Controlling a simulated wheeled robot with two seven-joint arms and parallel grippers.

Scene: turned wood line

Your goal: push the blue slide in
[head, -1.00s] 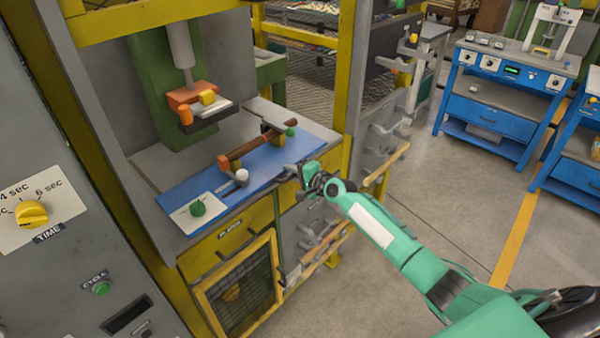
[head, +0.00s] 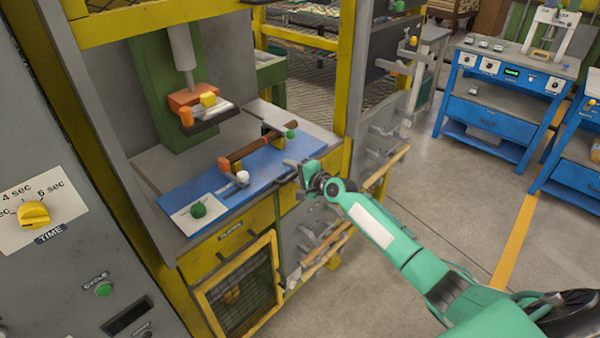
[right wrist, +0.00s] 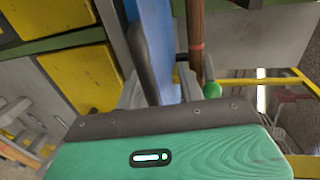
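The blue slide (head: 265,173) is a long flat blue plate on the grey bed of the press. It carries a brown turned wood rod (head: 258,143) between an orange block and a green ball. My right gripper (head: 297,169) is at the slide's front right edge, and I cannot tell if it touches. My left gripper is not in view.
A white plate with a green knob (head: 198,210) is at the slide's left end, near a white ball (head: 243,177). The orange press head (head: 197,97) hangs behind it. A yellow post (head: 338,70) stands right of the bed.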

